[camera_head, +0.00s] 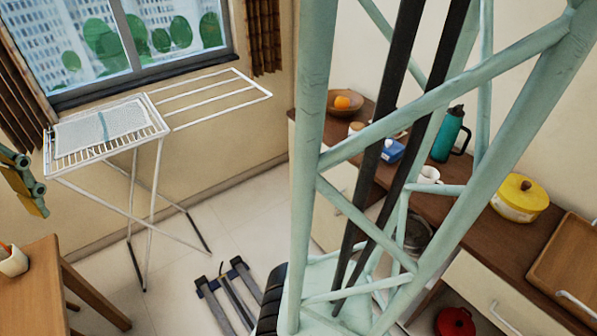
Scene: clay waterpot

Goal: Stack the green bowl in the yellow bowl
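I cannot make out a green bowl or a yellow bowl in this view. The yellow thing in sight is a lidded pot (519,202) with a dark knob, on the counter at the right. A brown bowl (350,111) with an orange fruit in it stands at the counter's far end. My gripper is not in view. My pale green lattice column covers much of the middle and right and hides parts of the counter.
The brown counter (480,235) also holds a teal flask (447,135), a white mug (428,175) and a wooden tray (570,262). A drying rack (150,190) stands under the window. A wooden table (40,290) is at lower left. Tiled floor lies between.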

